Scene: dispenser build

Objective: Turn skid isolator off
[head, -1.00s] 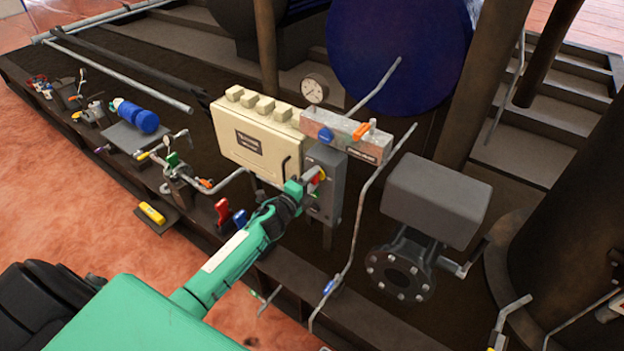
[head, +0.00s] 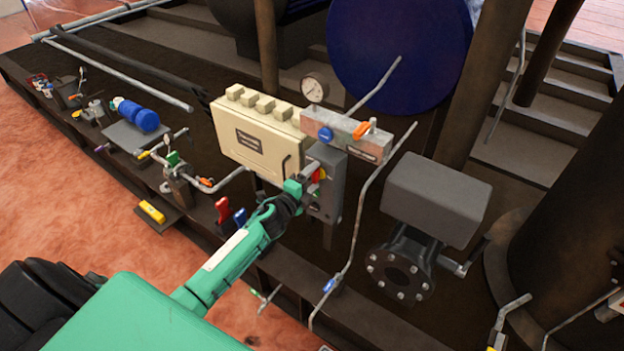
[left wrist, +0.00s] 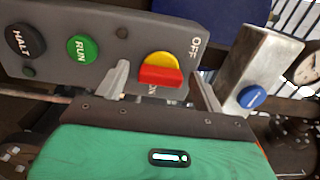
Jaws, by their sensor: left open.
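The skid isolator is a red handle on a yellow disc (left wrist: 160,70), set on a grey control box (head: 329,205). OFF and partly hidden ON lettering show beside it in the left wrist view. The red handle lies across the picture there, roughly level. My left gripper (left wrist: 163,88) is open, with one finger on each side of the red handle and gaps between. In the head view my left gripper (head: 305,180) is in front of the box and hides part of the switch. My right gripper is not in view.
The same box carries a green RUN button (left wrist: 83,49) and a black HALT button (left wrist: 28,42). A metal block with a blue button (head: 325,134) and an orange lever (head: 362,130) sits just above. A cream cabinet (head: 257,140) stands left, and a pipe (head: 360,215) runs close on the right.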

